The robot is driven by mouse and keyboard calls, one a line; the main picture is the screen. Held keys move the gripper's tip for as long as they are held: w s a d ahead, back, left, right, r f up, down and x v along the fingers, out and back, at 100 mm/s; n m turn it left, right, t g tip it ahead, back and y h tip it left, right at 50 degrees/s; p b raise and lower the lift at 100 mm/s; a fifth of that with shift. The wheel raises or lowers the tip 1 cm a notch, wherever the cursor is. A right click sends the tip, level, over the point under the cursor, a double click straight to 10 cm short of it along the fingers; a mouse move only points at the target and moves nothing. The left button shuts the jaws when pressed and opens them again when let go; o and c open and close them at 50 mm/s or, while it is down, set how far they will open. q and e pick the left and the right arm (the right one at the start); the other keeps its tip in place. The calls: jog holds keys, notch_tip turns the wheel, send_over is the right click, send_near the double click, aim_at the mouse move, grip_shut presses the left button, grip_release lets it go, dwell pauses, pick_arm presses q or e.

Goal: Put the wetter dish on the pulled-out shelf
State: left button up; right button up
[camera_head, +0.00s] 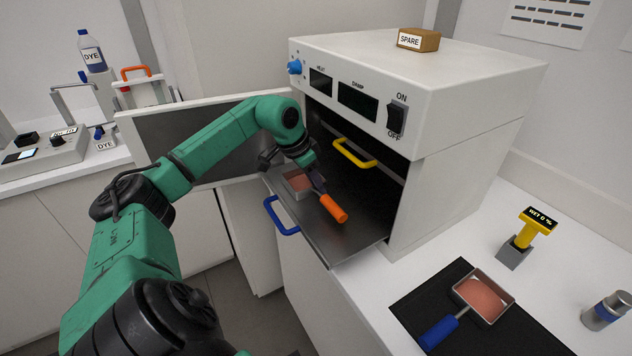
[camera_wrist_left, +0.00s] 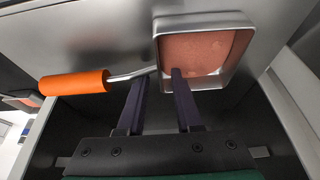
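The pulled-out shelf (camera_head: 352,240) sticks out of the white cabinet and has a blue handle (camera_head: 279,216). A square dish of pink pigment with an orange handle (camera_head: 333,208) rests on it; the dish (camera_wrist_left: 204,55) and its handle (camera_wrist_left: 74,83) show in the left wrist view. My left gripper (camera_head: 314,176) is at this dish. In the wrist view its fingers (camera_wrist_left: 160,76) stand apart, by the handle's rod and the dish rim, with nothing visibly clamped. A second pink dish (camera_head: 483,298) with a blue handle (camera_head: 438,333) lies on the black mat (camera_head: 412,304). My right gripper is out of view.
A yellow meter (camera_head: 537,222) reading "WET 0 %" stands in a grey holder behind the mat. A metal cylinder (camera_head: 605,311) is at the far right. A yellow handle (camera_head: 355,153) is inside the cabinet. The open door (camera_head: 205,135) stands left, behind my left arm.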

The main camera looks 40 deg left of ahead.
pick_arm(q)
jog(key=shift+r, duration=0.25)
jog(key=v, duration=1.1)
jog(key=shift+s+r, duration=0.2)
jog(key=shift+r, duration=0.15)
